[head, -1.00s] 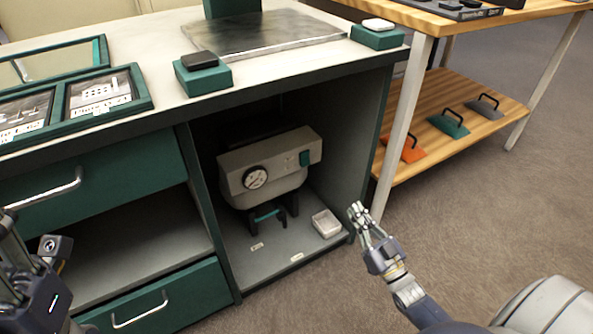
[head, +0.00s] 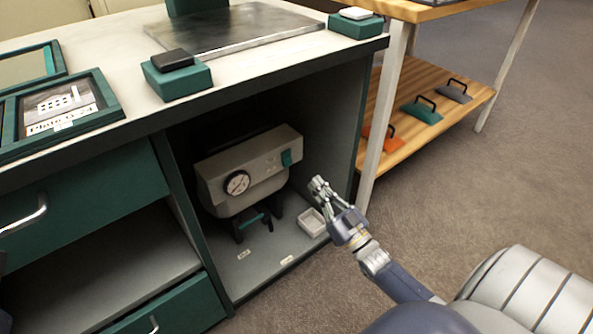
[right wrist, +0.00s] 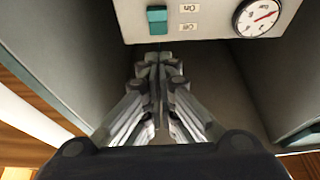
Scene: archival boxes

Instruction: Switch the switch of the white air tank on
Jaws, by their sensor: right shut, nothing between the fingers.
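The white air tank (head: 250,172) stands inside the open bay of the workbench. Its front has a round gauge (head: 237,183) and a teal switch (head: 287,158). In the right wrist view, the switch (right wrist: 157,20) is at the top, beside small "On" and "Off" labels (right wrist: 188,18); which way it is set is unclear. My right gripper (head: 318,184) is at the bay's opening, in front of the tank and to the lower right of the switch. Its fingers are shut and empty; in the wrist view the fingertips (right wrist: 156,60) appear just below the switch. My left gripper is out of view.
The bay's right wall (head: 345,130) is close to my right gripper. A small white tray (head: 312,222) lies on the bay floor. Drawers (head: 80,195) are at left. A wooden shelf (head: 445,120) with handled pads stands at right. Carpet is clear in front.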

